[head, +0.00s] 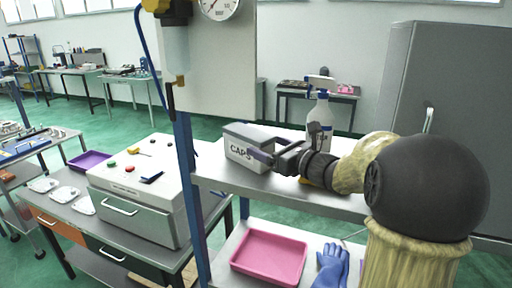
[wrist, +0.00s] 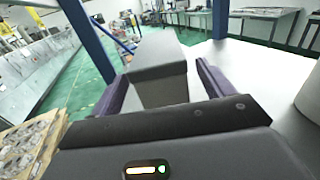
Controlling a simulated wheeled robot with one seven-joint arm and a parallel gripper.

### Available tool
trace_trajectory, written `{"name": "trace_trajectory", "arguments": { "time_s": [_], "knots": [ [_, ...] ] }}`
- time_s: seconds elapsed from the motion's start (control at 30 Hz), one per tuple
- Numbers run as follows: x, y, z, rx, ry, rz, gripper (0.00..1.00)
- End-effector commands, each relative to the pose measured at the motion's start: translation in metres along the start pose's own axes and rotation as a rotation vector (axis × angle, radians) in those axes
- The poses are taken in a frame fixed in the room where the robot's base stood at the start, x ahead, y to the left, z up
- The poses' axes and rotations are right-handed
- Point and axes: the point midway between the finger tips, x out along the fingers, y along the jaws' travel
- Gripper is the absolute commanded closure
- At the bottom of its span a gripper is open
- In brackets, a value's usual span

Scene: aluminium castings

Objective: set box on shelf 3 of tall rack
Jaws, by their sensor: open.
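A light grey box with a darker lid, marked "CAPS" (head: 238,152), stands upright on the upper visible shelf (head: 345,205) of a rack with blue posts. My gripper (head: 262,156) is at the box's right side in the head view. In the wrist view the box (wrist: 160,75) is between the two purple fingers of my gripper (wrist: 162,92). The fingers are open, one on each side, with a visible gap at the right finger. The box's underside and far face are hidden.
A pink tray (head: 270,257) and blue gloves (head: 331,268) lie on the shelf below. A blue post (head: 190,190) rises just left of the box. A grey cabinet (head: 455,85) stands at right.

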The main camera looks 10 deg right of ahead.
Motion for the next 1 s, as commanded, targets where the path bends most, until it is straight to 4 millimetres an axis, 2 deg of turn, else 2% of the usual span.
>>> {"name": "trace_trajectory", "arguments": {
  "time_s": [0.1,0.2,1.0],
  "knots": [
    [-0.016,0.0,-0.001,-0.002,-0.001,-0.001,0.2],
    [-0.022,0.0,0.0,0.0,-0.001,0.001,0.2],
    [-0.023,0.0,0.0,0.0,-0.001,0.002,0.2]
  ]
}}
